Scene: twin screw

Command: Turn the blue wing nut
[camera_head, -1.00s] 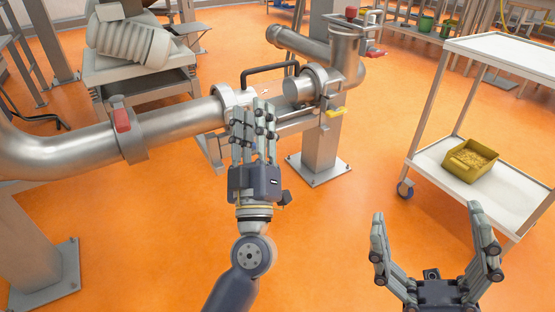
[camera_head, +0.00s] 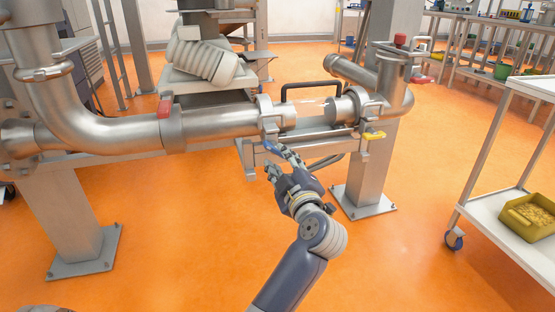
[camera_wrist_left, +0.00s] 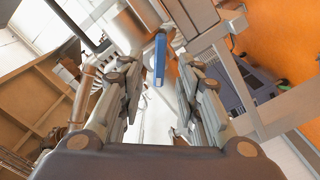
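The blue wing nut (camera_head: 271,147) sits at the lower side of the clamp on the middle pipe joint and is small in the head view. My left gripper (camera_head: 281,159) is right at it, with its arm coming up from the bottom. In the left wrist view the blue wing nut (camera_wrist_left: 160,60) stands upright between the two fingertip groups of my left gripper (camera_wrist_left: 158,70). Gaps show on both sides of it, so the fingers are open around it or just short of it; depth is hard to judge. My right gripper is out of view.
A yellow wing nut (camera_head: 374,135) is on the clamp to the right, and a red one (camera_head: 165,108) on the left pipe. A black handle (camera_head: 311,84) arches over the glass section. A white cart (camera_head: 490,209) with a yellow bin (camera_head: 527,217) stands at right. Orange floor in front is clear.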

